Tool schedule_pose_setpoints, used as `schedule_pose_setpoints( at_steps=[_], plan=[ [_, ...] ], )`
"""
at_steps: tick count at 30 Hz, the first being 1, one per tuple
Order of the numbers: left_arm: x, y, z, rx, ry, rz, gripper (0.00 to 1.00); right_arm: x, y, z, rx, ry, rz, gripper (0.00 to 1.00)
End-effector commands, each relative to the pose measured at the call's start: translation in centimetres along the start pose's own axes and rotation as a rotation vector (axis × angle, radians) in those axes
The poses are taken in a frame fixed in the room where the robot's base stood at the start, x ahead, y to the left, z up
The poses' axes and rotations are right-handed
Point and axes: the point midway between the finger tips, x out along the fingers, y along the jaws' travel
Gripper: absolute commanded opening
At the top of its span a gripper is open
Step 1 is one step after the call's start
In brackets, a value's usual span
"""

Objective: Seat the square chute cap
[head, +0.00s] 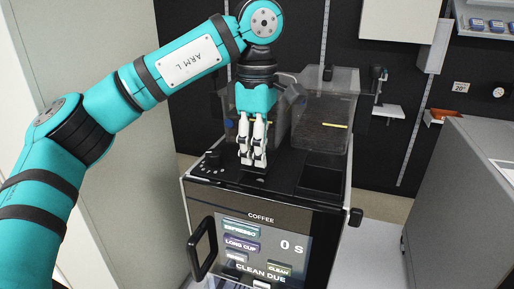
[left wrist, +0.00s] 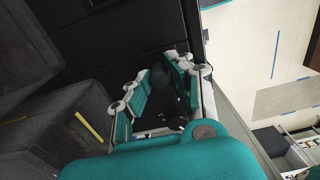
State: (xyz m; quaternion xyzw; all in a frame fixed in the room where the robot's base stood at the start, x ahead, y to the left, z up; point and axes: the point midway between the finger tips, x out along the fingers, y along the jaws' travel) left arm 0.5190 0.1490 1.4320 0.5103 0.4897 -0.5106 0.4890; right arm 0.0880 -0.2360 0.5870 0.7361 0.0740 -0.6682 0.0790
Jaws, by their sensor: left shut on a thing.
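My left gripper (head: 253,160) points down at the top of the coffee machine (head: 262,216), near the middle of its front part. Its fingers are shut on a small dark piece, which I take to be the square chute cap (head: 254,178). In the left wrist view a dark rounded part (left wrist: 160,76) shows between the fingers of the left gripper (left wrist: 156,88). The cap is dark on a dark top and mostly hidden, so I cannot tell whether it touches the surface. A dark square area (head: 321,179) lies to the right on the machine top. My right gripper is not in view.
Two clear bean hoppers (head: 323,110) stand at the back of the machine top, just behind the gripper. Small knobs (head: 211,158) sit at the left edge. A black handle (head: 202,248) sticks out in front. A grey cabinet (head: 462,205) stands at the right.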

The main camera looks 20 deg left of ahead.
Motion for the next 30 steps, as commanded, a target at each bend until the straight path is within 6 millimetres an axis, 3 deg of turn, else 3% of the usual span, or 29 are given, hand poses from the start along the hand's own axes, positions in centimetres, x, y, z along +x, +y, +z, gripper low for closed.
schedule_pose_setpoints(
  at_steps=[17,28,29,30],
  plan=[
    [1.7,0.0,0.0,0.000,-0.001,-0.001,0.00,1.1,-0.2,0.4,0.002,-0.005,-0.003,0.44],
    [1.8,0.0,0.0,0.000,0.000,-0.001,0.00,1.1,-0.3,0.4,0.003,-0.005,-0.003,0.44],
    [1.8,0.0,0.0,0.000,0.000,-0.001,0.22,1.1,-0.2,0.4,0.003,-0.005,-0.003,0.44],
    [1.8,0.0,0.0,0.000,0.000,-0.002,0.27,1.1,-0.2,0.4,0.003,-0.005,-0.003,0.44]
  ],
)
